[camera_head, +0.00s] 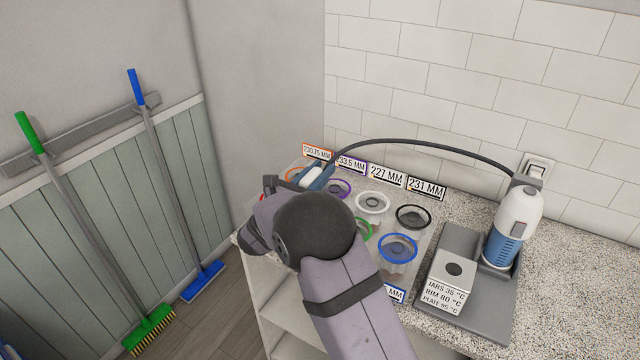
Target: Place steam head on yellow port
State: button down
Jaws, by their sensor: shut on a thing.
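The steam head (316,177), white and blue at the end of a black hose, is above the back left of the port rows. My gripper (294,186) is shut on it, though its fingers are mostly hidden behind my arm. Ringed ports show in orange (292,174), purple (338,190), white (372,202), black (412,217), green (365,229) and blue (398,248). The orange ring is partly covered by the steam head and gripper. No yellow port is visible; my arm hides the front left of the rows.
The hose (420,143) arches over the ports to a white and blue steamer bottle (511,230) in a grey stand (493,318). A temperature block (451,282) stands beside it. Size labels (386,176) line the back. Two brooms (90,220) hang at the left wall.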

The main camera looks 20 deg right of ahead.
jog(key=shift+f+p, duration=0.55)
jog(key=shift+f, duration=1.4)
jog(key=shift+f, duration=0.2)
jog(key=c, duration=1.5)
grip_release()
jog(key=shift+r, duration=0.15)
jog(key=b+v, duration=0.3)
jog(key=v, duration=0.9)
jog(key=shift+b, duration=0.35)
